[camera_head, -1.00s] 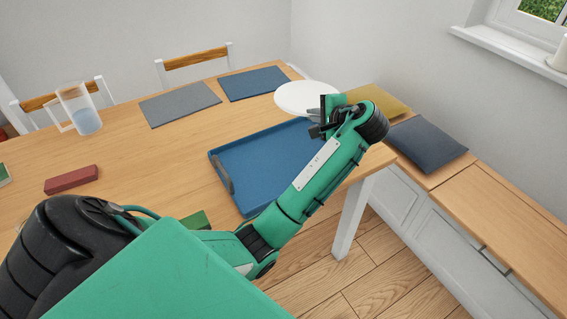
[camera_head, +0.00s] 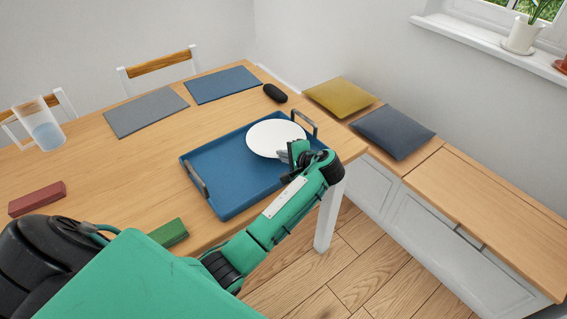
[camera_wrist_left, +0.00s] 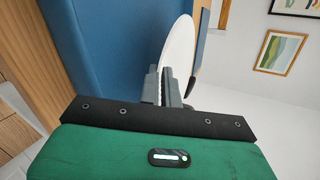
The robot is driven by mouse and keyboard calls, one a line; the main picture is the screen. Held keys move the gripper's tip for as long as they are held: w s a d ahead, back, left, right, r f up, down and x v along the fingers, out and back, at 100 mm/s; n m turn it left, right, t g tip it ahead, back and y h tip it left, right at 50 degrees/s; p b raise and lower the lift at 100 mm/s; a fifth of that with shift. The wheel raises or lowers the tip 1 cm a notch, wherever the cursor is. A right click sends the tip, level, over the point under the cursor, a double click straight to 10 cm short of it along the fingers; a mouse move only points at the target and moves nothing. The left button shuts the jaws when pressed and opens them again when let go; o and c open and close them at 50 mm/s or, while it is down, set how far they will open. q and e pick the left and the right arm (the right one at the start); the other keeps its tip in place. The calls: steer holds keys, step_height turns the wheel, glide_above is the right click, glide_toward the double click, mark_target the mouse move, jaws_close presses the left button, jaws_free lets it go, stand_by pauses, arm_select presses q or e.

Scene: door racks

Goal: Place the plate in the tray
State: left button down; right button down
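The white round plate (camera_head: 268,136) is over the far right part of the blue tray (camera_head: 225,172) on the wooden table. My left gripper (camera_head: 290,153) is at the plate's near right edge. In the left wrist view the plate (camera_wrist_left: 178,48) runs down to the two grey fingers (camera_wrist_left: 166,88), which look closed on its rim. Whether the plate touches the tray floor cannot be told. The tray also shows in the left wrist view (camera_wrist_left: 105,45). My right gripper is not in view.
A black object (camera_head: 275,93) lies behind the tray. Blue (camera_head: 222,84) and grey (camera_head: 146,110) mats lie at the back. A green block (camera_head: 170,232), a red block (camera_head: 37,198) and a glass jug (camera_head: 40,125) are on the left. Cushions (camera_head: 396,131) lie on the bench.

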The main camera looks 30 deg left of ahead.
arm_select(q)
step_height(320, 180, down, 3)
steer(key=shift+r, duration=0.1)
steer(key=shift+f, duration=0.2)
steer(key=c, duration=1.9)
jaws_free()
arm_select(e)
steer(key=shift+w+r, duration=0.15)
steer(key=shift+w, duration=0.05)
arm_select(q)
steer(key=shift+s+f, duration=0.1)
steer(key=shift+d, duration=0.15)
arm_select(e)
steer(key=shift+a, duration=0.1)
